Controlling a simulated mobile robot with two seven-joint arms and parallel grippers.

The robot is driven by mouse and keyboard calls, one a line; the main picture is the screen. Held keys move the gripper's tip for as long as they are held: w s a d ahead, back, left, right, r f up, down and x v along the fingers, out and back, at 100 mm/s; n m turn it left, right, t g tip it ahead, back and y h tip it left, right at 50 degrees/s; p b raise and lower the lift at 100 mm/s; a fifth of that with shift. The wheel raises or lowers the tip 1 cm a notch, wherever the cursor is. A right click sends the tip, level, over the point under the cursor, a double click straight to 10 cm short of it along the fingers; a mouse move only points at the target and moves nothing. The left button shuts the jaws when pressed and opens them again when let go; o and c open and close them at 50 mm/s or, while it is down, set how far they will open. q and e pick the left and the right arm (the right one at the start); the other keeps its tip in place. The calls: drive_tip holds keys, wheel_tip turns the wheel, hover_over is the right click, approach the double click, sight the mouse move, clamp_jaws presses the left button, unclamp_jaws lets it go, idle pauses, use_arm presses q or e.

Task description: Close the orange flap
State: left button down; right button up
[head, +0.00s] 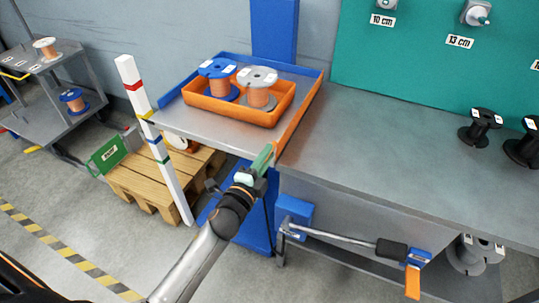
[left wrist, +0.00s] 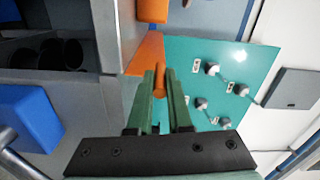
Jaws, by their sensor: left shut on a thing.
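The orange flap (head: 301,112) is a long narrow strip along the right edge of the grey lift platform (head: 190,122), beside the workbench. It stands up like a low side wall. My left gripper (head: 266,156) is at the flap's near end, its green fingers shut on it. In the left wrist view the flap (left wrist: 147,53) reaches down to the green fingers (left wrist: 160,75), with a small orange part between them. The exact contact is partly hidden by the fingers. My right gripper is not in view.
An orange tray (head: 235,108) with two spools sits on the platform, left of the flap. The grey workbench (head: 390,140) adjoins on the right, clear near the flap. A striped white post (head: 150,135) stands left.

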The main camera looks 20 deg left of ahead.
use_arm(q)
drive_tip(key=shift+a+n, duration=0.2)
drive_tip(key=shift+n, duration=0.1)
drive_tip(key=c, duration=0.8)
unclamp_jaws()
drive_tip(key=shift+c, duration=0.2)
drive_tip(key=s, duration=1.2)
drive_tip(key=shift+s+a, duration=0.15)
drive_tip(key=shift+s, duration=0.15)
drive_tip(key=shift+f, duration=0.1)
